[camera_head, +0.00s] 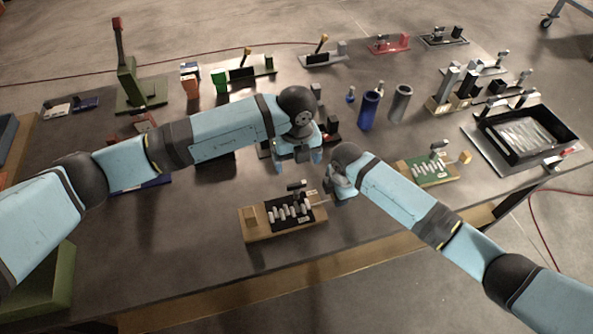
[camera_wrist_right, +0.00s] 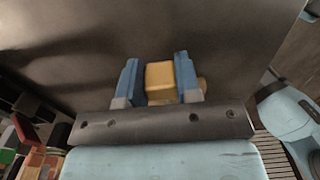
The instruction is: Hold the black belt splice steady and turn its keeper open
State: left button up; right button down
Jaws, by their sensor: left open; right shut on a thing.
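The black belt splice (camera_head: 279,223) lies on the table near its front edge: a wooden base with a black plate and several pale coils. A small upright dark-topped piece (camera_head: 296,187) stands at its back; I cannot tell whether it is the keeper. My right gripper (camera_head: 329,193) is at the splice's right end, where a thin rod runs toward it. In the right wrist view, its fingers (camera_wrist_right: 157,72) are shut on a yellow block (camera_wrist_right: 159,82). My left gripper (camera_head: 298,163) is open, fingers down, above and behind the splice, apart from it.
A green splice (camera_head: 432,172) with a yellow end block (camera_head: 464,157) stands to the right. Behind are a blue cylinder (camera_head: 368,110), a grey cylinder (camera_head: 400,103) and a black tray (camera_head: 563,138). The table is clear left of the black splice.

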pick_arm(q)
notch_tip(320, 180, up, 2)
jog(key=shift+r, duration=0.2)
pick_arm(e)
jog(key=c, duration=0.7)
grip_release()
jog(key=shift+c, duration=0.2)
